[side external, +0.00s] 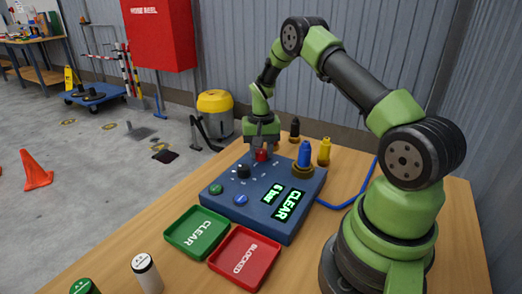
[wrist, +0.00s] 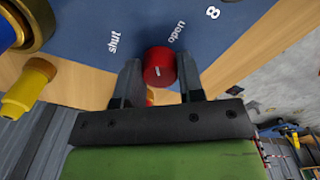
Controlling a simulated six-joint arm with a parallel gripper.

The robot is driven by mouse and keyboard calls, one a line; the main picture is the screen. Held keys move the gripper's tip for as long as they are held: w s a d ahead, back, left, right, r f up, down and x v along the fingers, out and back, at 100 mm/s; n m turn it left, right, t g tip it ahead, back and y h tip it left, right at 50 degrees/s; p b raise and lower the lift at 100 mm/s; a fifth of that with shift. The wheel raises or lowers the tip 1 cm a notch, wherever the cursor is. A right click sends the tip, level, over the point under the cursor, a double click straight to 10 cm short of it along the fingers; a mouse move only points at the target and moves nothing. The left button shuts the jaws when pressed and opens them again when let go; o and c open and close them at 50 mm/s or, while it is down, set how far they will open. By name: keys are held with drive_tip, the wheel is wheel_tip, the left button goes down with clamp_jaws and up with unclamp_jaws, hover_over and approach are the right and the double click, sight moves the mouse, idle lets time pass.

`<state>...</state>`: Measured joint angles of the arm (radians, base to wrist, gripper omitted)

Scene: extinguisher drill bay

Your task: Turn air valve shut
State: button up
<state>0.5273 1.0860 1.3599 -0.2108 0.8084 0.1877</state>
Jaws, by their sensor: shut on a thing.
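The air valve is a red knob (side external: 262,155) at the back edge of the blue panel (side external: 222,184). In the wrist view the red knob (wrist: 158,67) sits between the words "shut" and "open", nearer "open". A small white mark shows on its face; I cannot tell exactly where it points. My gripper (side external: 262,148) reaches down over the knob, shut on it, with one finger on each side in the wrist view (wrist: 159,80). The panel's display (side external: 283,203) reads "6 bar" and "CLEAR".
A blue nozzle (side external: 305,152) stands in a brass fitting on the panel. Yellow (side external: 324,151) and black (side external: 294,128) nozzles stand behind. A green CLEAR tray (side external: 172,241) and a red BLOCKED tray (side external: 218,262) lie in front. White-topped (side external: 148,274) and green-topped (side external: 83,287) cylinders stand front left.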

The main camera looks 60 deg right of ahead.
sight(261, 151)
drive_tip(key=n, duration=0.5)
drive_tip(key=shift+n, duration=0.3)
drive_tip(key=n, duration=0.4)
drive_tip(key=shift+n, duration=0.4)
drive_tip(key=o, duration=0.9)
wheel_tip(261, 151, up, 10)
